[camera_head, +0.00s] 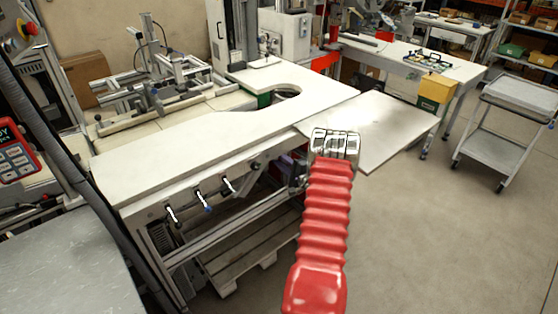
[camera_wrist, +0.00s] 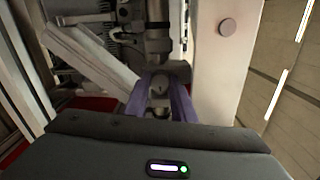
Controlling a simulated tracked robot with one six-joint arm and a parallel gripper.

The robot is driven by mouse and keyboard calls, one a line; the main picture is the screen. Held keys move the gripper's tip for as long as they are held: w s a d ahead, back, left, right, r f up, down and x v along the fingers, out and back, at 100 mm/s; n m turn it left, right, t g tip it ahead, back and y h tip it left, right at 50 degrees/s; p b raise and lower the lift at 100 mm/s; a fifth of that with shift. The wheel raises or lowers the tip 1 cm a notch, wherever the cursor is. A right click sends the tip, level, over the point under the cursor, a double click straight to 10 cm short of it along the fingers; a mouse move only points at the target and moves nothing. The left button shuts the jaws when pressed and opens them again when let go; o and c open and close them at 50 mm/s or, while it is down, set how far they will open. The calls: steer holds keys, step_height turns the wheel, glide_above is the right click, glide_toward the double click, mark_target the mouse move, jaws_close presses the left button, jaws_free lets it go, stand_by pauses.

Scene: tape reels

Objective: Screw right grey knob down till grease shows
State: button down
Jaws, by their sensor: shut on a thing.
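In the wrist view, my gripper (camera_wrist: 161,86) reaches forward with its two purple fingers. They are closed on a small grey rounded knob (camera_wrist: 159,92) that sits between them, below a grey pipe-like fitting. No grease can be made out around the knob; the view there is dark and small. In the head view, my red bellows arm reaches to the right front side of the white worktable (camera_head: 190,150), and my gripper and the held knob are mostly hidden there behind the arm's silver end.
Several small handles (camera_head: 200,200) hang under the table's front edge, left of my arm. A wooden pallet (camera_head: 245,262) lies beneath. A pale panel (camera_head: 390,130) extends to the right. A grey trolley (camera_head: 505,120) stands far right.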

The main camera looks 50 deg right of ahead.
steer(key=m, duration=0.4)
steer(key=shift+s+d+f+m, duration=0.15)
steer(key=shift+d+m, duration=0.05)
steer(key=shift+m, duration=0.2)
steer(key=c, duration=2.5)
jaws_free()
steer(key=m, duration=0.4)
steer(key=shift+c, duration=0.2)
steer(key=shift+a+f+m, duration=0.1)
steer(key=shift+f+m, duration=0.05)
steer(key=shift+m, duration=4.55)
steer(key=o, duration=1.1)
steer(key=shift+c, duration=0.2)
steer(key=shift+r, duration=0.2)
